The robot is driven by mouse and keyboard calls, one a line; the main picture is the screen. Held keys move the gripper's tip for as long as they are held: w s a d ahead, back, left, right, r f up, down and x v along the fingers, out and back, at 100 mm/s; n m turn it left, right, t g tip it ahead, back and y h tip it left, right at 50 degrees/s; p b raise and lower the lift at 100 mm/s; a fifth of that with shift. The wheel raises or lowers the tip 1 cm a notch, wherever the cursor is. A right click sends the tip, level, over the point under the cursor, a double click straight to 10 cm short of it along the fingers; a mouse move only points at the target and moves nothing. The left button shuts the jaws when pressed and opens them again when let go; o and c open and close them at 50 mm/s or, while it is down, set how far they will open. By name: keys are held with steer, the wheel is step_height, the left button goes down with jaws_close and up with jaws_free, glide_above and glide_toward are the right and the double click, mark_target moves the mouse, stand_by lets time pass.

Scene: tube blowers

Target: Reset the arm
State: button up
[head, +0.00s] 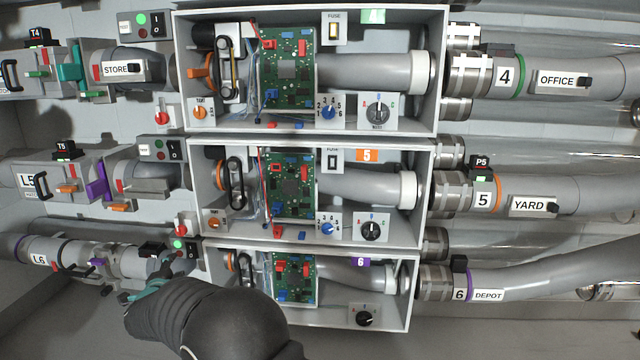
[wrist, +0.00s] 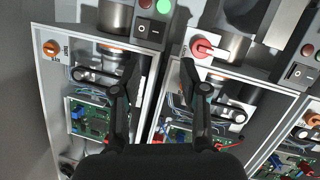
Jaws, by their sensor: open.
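My gripper (head: 165,272) is at the lower left of the head view, beside the left side of the bottom box 6 (head: 408,285) and just below a small panel with a lit green lamp (head: 178,244). In the wrist view my gripper (wrist: 160,72) is open, its two dark fingers apart with nothing held between them. The pale wall between two open boxes lies behind the gap. A switch panel with a black rocker (wrist: 148,31) and a red knob (wrist: 202,47) are beyond the fingertips. My forearm hides part of the bottom row.
Three open boxes with green circuit boards (head: 290,185) are stacked in the middle. Pipes labelled OFFICE (head: 557,80), YARD (head: 528,205) and DEPOT (head: 488,295) run right. Pipe L6 (head: 38,258) lies close left of my gripper. The lower right is clear.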

steer(key=s+a+f+n+g+y, duration=0.1)
steer(key=s+f+n+g+y, duration=0.4)
steer(key=s+n, duration=0.3)
steer(key=s+d+r+n+g+h+p, duration=0.2)
steer(key=s+d+n+g, duration=0.35)
steer(key=d, duration=0.35)
steer(key=s+d+r+h+p, duration=0.2)
steer(key=s+d+r, duration=0.5)
steer(key=d, duration=0.9)
steer(key=s+d+r+h+p, duration=0.2)
steer(key=s+d+r+p, duration=0.2)
steer(key=d, duration=1.2)
steer(key=s+d+r+h+p, duration=0.2)
steer(key=s+d+r, duration=0.8)
steer(key=s+d, duration=0.3)
steer(key=d, duration=0.3)
steer(key=shift+s+r+m+h+p, duration=0.15)
steer(key=shift+s+m+h+p, duration=0.15)
steer(key=shift+s+m+p, duration=0.1)
steer(key=shift+t, duration=0.25)
